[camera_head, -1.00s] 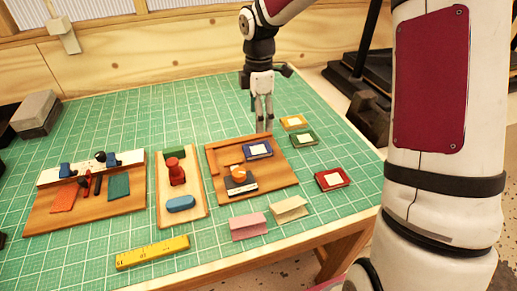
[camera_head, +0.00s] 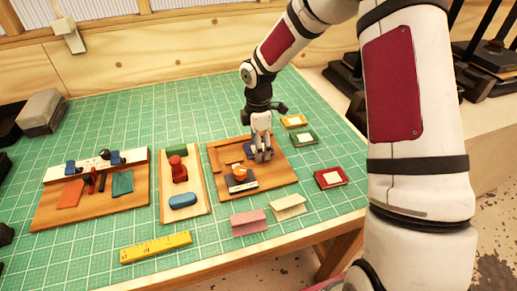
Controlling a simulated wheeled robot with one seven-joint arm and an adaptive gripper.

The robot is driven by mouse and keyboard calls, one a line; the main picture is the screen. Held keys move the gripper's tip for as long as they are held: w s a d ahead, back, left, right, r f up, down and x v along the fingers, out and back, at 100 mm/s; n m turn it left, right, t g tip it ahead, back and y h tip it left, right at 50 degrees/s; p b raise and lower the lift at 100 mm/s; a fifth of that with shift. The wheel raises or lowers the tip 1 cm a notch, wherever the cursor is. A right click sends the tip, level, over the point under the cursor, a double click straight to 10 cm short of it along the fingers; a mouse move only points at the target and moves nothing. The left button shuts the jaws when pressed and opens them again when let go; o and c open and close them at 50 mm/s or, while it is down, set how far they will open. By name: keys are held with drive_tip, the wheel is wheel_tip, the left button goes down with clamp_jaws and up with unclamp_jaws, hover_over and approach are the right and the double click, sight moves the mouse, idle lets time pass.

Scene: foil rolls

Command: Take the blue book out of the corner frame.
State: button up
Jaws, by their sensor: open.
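The corner frame (camera_head: 215,160) is a brown wooden board with a raised L-shaped edge at its back and left. The blue book (camera_head: 248,152) lies in its back part, mostly hidden behind my gripper. My gripper (camera_head: 263,158) points down over the book, its fingers apart, with nothing visibly held. I cannot tell whether the fingertips touch the book.
Pink (camera_head: 249,222) and cream (camera_head: 288,207) folded cards stand in front. A tray with a red figure (camera_head: 178,169) is on the left. A yellow ruler (camera_head: 156,247) lies at the front.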

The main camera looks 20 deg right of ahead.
drive_tip(key=c, duration=1.2)
drive_tip(key=shift+r, duration=0.1)
drive_tip(key=shift+c, duration=0.3)
